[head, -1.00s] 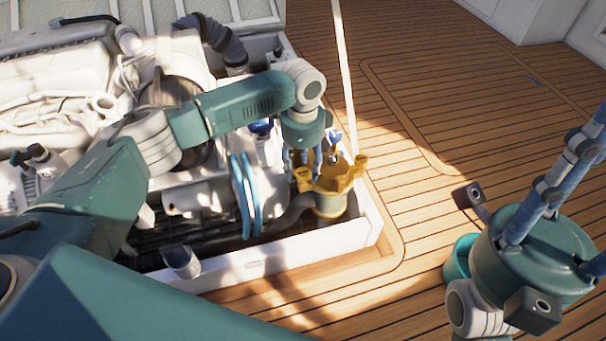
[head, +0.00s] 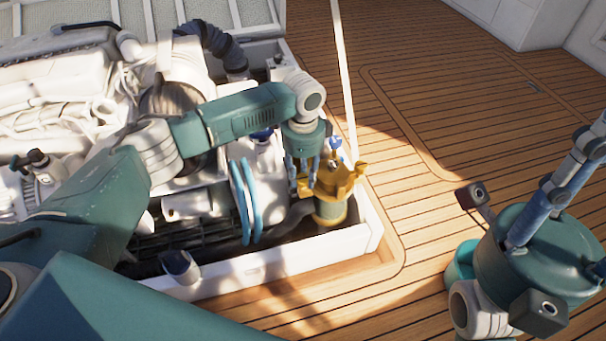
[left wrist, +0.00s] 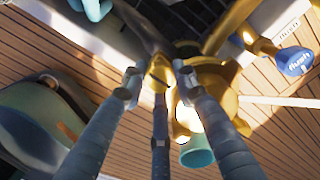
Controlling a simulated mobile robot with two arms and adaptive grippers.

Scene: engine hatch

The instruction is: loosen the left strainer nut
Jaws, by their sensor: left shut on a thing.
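The brass strainer (head: 335,185) stands in the right front corner of the engine hatch; its body also shows in the left wrist view (left wrist: 222,82). My left gripper (head: 303,185) points down at the strainer's left side. In the left wrist view, my left gripper's fingers (left wrist: 158,88) are closed around the brass left strainer nut (left wrist: 160,70). The fingers partly cover the nut. My right gripper (head: 560,190) is raised at the right, apart from the hatch; its fingertips run out of the frame, so its opening is unclear.
A blue-handled valve marked flush (left wrist: 296,61) is beside the strainer. Blue hoses (head: 245,200) and the white engine (head: 60,95) lie left of it. The white hatch wall (head: 270,262) edges the opening. Wooden deck (head: 440,130) to the right is mostly clear.

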